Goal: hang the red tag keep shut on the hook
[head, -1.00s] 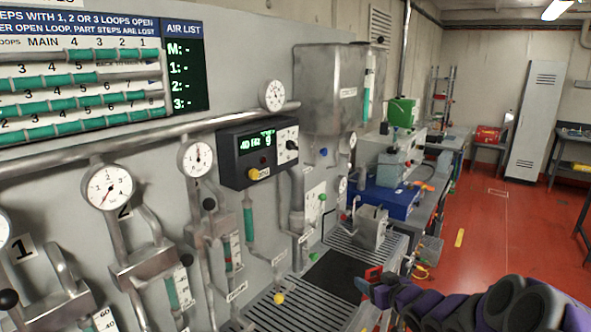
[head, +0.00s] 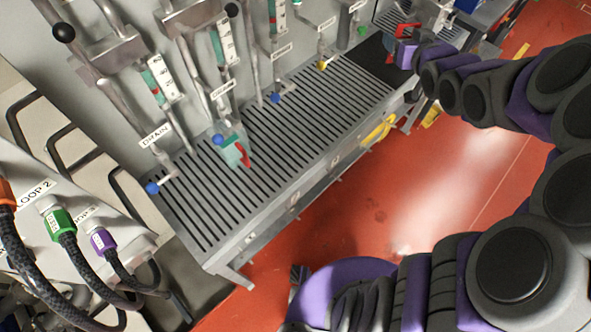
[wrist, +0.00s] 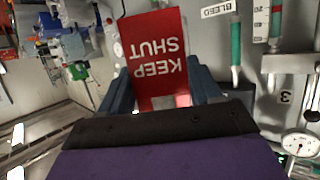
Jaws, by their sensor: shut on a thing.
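The red tag (wrist: 157,50) fills the middle of the wrist view, with "KEEP SHUT" in white letters upside down. My gripper (wrist: 160,98) is shut on the tag's narrow end, with a dark blue finger on each side. In the head view, the tag (head: 405,30) is a small red patch at the top right, beside the purple end of my gripper (head: 404,48). They are over the far end of the slatted grating. I cannot make out the hook in either view.
A teal and red piece (head: 236,153) is at one valve. Hoses with coloured collars (head: 60,220) stand at left. Red floor (head: 370,215) is open at right.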

